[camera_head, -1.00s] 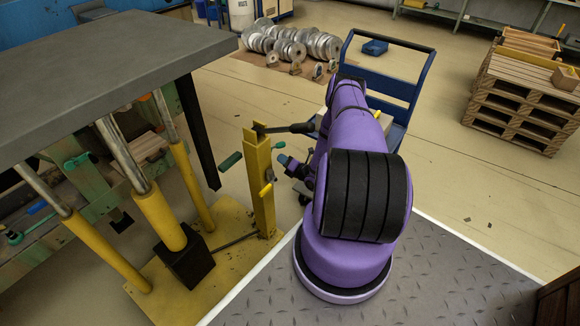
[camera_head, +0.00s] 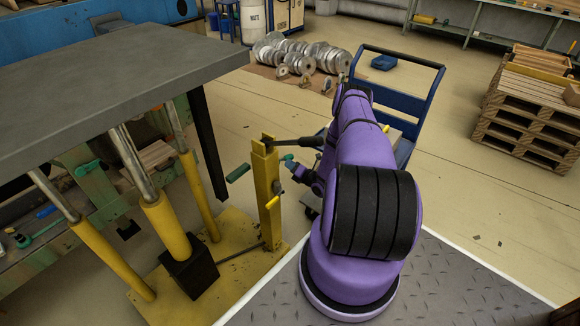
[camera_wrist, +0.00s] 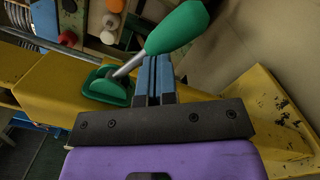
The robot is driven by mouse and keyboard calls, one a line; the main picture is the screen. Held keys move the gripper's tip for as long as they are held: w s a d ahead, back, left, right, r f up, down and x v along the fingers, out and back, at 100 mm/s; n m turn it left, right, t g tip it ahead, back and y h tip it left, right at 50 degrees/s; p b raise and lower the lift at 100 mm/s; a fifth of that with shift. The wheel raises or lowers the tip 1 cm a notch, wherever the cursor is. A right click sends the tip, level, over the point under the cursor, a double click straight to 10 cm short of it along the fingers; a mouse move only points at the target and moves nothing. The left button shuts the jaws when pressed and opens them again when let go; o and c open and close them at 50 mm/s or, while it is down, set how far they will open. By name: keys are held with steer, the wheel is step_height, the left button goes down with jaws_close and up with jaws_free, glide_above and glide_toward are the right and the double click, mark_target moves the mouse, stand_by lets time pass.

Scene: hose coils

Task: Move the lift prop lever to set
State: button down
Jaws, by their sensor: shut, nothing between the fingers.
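In the head view, a yellow post (camera_head: 266,190) stands beside the lift and carries several levers. A green-handled lever (camera_head: 288,157) is on its right side, by my gripper (camera_head: 291,166). In the wrist view this lever shows a large green grip (camera_wrist: 178,28), a metal shaft and a green base (camera_wrist: 104,88) on yellow metal. The grip points up and right in that picture. My gripper's blue fingers (camera_wrist: 155,68) are shut and empty, close to the shaft and grip; I cannot tell whether they touch. No markings for set are readable, and I cannot tell which lever is the lift prop lever.
The grey lift table (camera_head: 110,70) stands on yellow cylinders at left. A blue cart (camera_head: 402,62) is behind my arm. Floor at right is open before the pallets (camera_head: 520,118).

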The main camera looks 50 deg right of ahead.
mark_target(292, 158)
steer(key=shift+d+r+n, duration=0.3)
steer(key=shift+r+n, duration=0.2)
steer(key=shift+n, duration=0.5)
steer(key=shift+d+r+n, duration=0.1)
steer(key=shift+r+n, duration=0.15)
steer(key=shift+n, duration=0.15)
steer(key=n, duration=0.1)
steer(key=r+n, duration=0.1)
steer(key=shift+d+r+n, duration=0.25)
steer(key=shift+n, duration=0.15)
step_height(292, 158, up, 2)
steer(key=n, duration=0.3)
steer(key=shift+y, duration=0.3)
steer(key=shift+w+a+r, duration=0.1)
steer(key=shift+r, duration=0.25)
stand_by(0.6)
stand_by(0.4)
